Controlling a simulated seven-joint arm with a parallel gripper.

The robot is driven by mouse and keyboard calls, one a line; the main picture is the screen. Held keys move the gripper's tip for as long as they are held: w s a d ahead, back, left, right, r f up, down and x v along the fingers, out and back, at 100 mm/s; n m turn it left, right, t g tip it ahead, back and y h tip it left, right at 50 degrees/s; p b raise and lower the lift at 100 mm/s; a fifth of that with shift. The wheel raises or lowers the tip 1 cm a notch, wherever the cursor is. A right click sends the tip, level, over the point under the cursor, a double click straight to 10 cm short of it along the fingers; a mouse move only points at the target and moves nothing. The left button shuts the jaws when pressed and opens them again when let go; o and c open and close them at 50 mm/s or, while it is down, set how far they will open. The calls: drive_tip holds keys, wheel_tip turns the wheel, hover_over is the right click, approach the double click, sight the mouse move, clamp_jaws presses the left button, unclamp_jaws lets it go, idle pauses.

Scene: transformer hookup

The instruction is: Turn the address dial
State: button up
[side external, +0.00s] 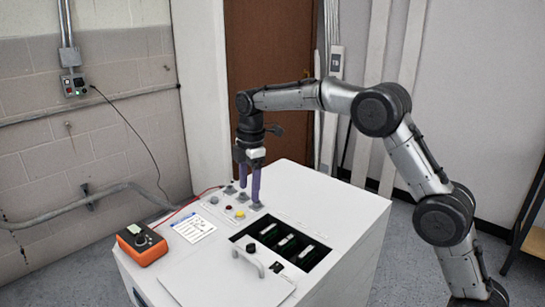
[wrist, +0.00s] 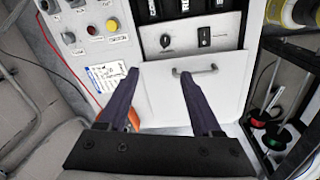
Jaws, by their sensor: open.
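A small black knob (side external: 251,247), which looks like the dial, stands on the white cabinet top beside the dark slots. It shows in the wrist view (wrist: 166,42) as a round black knob on a white plate, with a black rocker switch (wrist: 204,37) to its right. No markings on it are readable. My gripper (side external: 248,193) points down over the cabinet near the button panel, its two purple fingers apart with nothing between them. In the wrist view my fingertips (wrist: 156,74) appear below the knob, near the handle plate. I cannot tell their exact height.
The white cabinet (side external: 340,205) carries a button panel with a yellow button (side external: 240,214), black-fronted slots (side external: 287,243) and a plate with a raised handle (side external: 248,261). An orange meter (side external: 141,244) with a red lead and a printed sheet (side external: 193,228) lie at the left. The right top is clear.

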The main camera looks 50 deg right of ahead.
drive_tip(key=s+r+t, duration=0.1)
drive_tip(key=s+r, duration=0.7)
drive_tip(key=r, duration=0.2)
drive_tip(key=shift+d+r+m+t, duration=0.15)
drive_tip(key=shift+r+m+t, duration=0.1)
drive_tip(key=shift+m+t, duration=0.15)
drive_tip(key=s+r+m+t, duration=0.1)
drive_tip(key=s+r, duration=0.2)
drive_tip(key=s, duration=0.4)
drive_tip(key=s+r+m+t, duration=0.1)
drive_tip(key=s+r, duration=0.2)
drive_tip(key=s, duration=0.4)
drive_tip(key=s+f+m, duration=1.2)
drive_tip(key=s, duration=0.3)
drive_tip(key=shift+d+f+t, duration=0.15)
drive_tip(key=shift+f+t, duration=0.05)
drive_tip(key=shift+t, duration=0.2)
